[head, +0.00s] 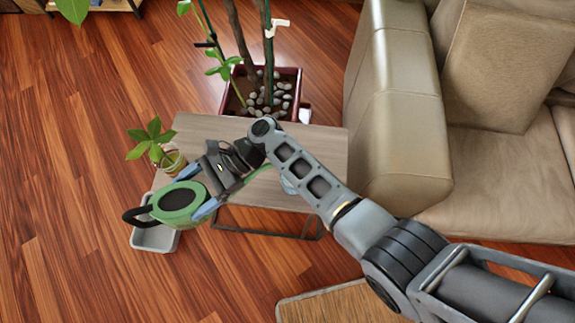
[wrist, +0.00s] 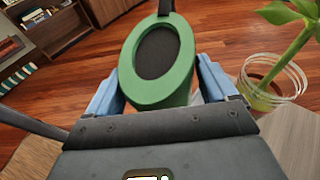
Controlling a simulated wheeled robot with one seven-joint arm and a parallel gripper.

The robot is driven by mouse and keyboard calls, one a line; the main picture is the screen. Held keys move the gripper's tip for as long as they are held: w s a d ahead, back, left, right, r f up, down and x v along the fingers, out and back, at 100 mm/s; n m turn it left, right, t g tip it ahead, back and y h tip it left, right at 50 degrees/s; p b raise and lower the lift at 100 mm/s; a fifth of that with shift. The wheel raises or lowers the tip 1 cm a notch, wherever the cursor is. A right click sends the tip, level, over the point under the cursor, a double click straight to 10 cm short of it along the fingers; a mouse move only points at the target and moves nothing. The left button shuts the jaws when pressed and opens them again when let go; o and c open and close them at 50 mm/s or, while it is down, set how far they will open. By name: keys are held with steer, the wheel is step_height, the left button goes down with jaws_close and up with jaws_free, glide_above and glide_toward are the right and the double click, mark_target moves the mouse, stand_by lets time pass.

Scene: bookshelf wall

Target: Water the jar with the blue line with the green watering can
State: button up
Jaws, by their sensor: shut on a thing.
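My gripper (head: 197,197) is shut on the green watering can (head: 178,200), with a blue finger on each side of its body. The can has a dark round top and a black handle, and it is held in the air in front of the small table's left end. In the wrist view the green can (wrist: 186,84) fills the space between the fingers (wrist: 165,90). A glass jar with a green plant (head: 174,163) stands at the table's left edge, just behind the can. The jar (wrist: 293,86) also shows at the right of the wrist view. I cannot make out a blue line on it.
The small wooden table (head: 315,145) is partly hidden by my arm. A grey tray (head: 153,238) lies below the can. A large potted plant (head: 290,85) stands behind the table, and a beige sofa (head: 400,120) is at right. Wooden floor is open at left.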

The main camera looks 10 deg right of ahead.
mark_target(154, 204)
steer(key=shift+s+a+r, duration=0.1)
steer(key=shift+a+r, duration=0.45)
steer(key=shift+a, duration=0.45)
steer(key=shift+s+a+r, duration=0.15)
steer(key=shift+a+r, duration=0.35)
steer(key=shift+a, duration=0.5)
steer(key=shift+s+a+r, duration=0.1)
steer(key=shift+a+r, duration=0.45)
steer(key=shift+a, duration=0.45)
